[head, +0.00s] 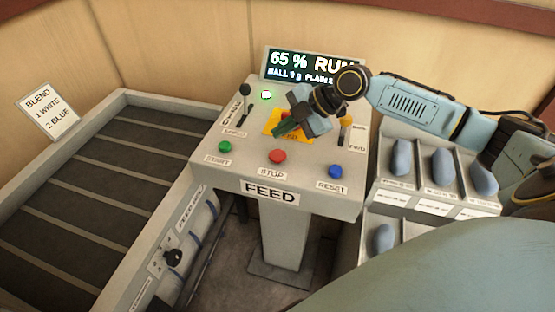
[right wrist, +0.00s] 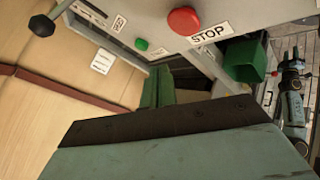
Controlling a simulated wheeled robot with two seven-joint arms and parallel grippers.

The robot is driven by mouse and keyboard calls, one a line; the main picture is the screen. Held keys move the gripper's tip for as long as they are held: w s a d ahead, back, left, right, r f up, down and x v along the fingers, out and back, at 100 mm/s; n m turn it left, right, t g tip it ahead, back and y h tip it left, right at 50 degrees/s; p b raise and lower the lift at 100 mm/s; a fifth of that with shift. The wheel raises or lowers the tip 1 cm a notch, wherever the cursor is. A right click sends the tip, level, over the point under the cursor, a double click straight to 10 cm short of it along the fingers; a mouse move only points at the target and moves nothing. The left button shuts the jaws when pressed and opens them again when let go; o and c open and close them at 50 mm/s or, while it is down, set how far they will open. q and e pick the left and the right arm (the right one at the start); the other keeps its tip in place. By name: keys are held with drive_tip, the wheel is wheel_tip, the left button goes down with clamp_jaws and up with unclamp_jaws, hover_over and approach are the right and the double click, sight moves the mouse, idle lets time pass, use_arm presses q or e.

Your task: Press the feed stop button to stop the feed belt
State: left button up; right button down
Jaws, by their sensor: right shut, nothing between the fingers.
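The red stop button (head: 277,156) sits at the front middle of the sloped feed console (head: 315,200), above a STOP label. It also shows at the top of the right wrist view (right wrist: 184,20), uncovered. My right gripper (head: 286,130) is shut and empty, with its green fingertips over the yellow plate (head: 270,122), just behind the stop button in the picture. I see no contact between them. The display (head: 312,65) reads 65 % RUN. The dark slatted belt (head: 90,185) lies left of the console. My left gripper is not in view.
A green start button (head: 225,147) is left of the stop button and a blue reset button (head: 335,171) is right. A black-knobbed lever (head: 244,92) stands at the console's left. Bins with blue pillows (head: 443,165) are at the right, below my right arm.

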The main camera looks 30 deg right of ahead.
sight(282, 154)
drive_tip(key=shift+f+b, duration=1.1)
drive_tip(key=shift+f, duration=1.05)
drive_tip(key=shift+f, duration=0.4)
drive_tip(key=shift+f+b, duration=0.55)
drive_tip(key=shift+b, duration=0.1)
idle(0.7)
drive_tip(key=shift+r, duration=0.1)
drive_tip(key=shift+r+p, duration=0.75)
drive_tip(key=shift+r, duration=0.1)
wheel_tip(282, 154, up, 5)
drive_tip(key=p, duration=0.4)
drive_tip(key=shift+r, duration=0.1)
